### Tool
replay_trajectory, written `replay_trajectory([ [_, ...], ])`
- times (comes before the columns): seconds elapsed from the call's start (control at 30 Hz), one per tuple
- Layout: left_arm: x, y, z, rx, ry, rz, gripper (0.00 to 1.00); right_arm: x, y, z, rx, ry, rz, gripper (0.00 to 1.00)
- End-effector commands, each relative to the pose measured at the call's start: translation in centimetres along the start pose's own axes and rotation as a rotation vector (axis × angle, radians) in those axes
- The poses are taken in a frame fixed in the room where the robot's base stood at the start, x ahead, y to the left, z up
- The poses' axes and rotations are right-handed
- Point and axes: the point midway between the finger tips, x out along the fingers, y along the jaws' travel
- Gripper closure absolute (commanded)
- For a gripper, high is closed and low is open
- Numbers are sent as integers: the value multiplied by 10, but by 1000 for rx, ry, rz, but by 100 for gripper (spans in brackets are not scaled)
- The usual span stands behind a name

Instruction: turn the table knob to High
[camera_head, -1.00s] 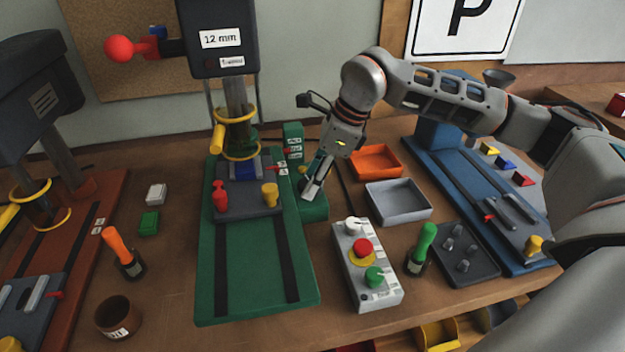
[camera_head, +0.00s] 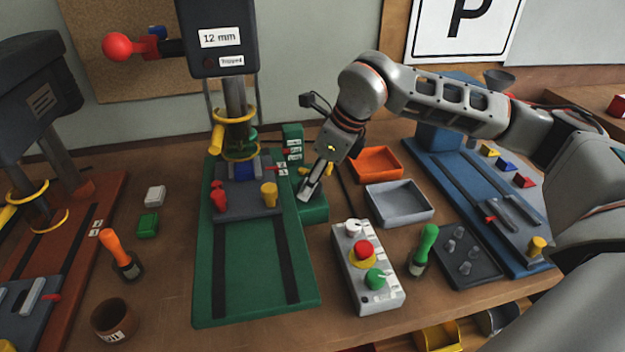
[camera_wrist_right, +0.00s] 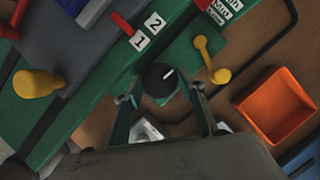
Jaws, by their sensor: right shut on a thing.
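The knob (camera_wrist_right: 160,80) is black and round with a white pointer line, and shows in the right wrist view on the green machine base. The pointer leans to the upper right in that view. My right gripper (camera_wrist_right: 158,95) has its two fingers on either side of the knob and is shut on it. In the head view my right gripper (camera_head: 308,190) reaches down to the low green block (camera_head: 312,210) beside the green drill press and hides the knob. Labels (camera_wrist_right: 222,8) stand near the top of the wrist view; I cannot tell which reads High. My left gripper is out of view.
A yellow lever (camera_wrist_right: 205,58) stands close to the knob. An orange tray (camera_head: 376,162) and a grey tray (camera_head: 399,201) lie to the right. A control box (camera_head: 366,268) with red and green buttons stands in front. The green press base (camera_head: 255,275) lies left.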

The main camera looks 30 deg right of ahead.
Motion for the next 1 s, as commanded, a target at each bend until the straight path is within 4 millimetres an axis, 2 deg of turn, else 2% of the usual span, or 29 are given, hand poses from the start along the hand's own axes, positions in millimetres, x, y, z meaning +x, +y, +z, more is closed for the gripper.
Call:
replay_trajectory([
  [0.77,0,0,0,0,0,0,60,2,1,-3,2,8,5,82],
  [0.8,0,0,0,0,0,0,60,2,2,-3,2,8,5,58],
  [0.87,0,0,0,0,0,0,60,2,1,-2,1,7,5,45],
  [1.0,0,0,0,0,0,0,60,1,1,-2,1,5,3,45],
])
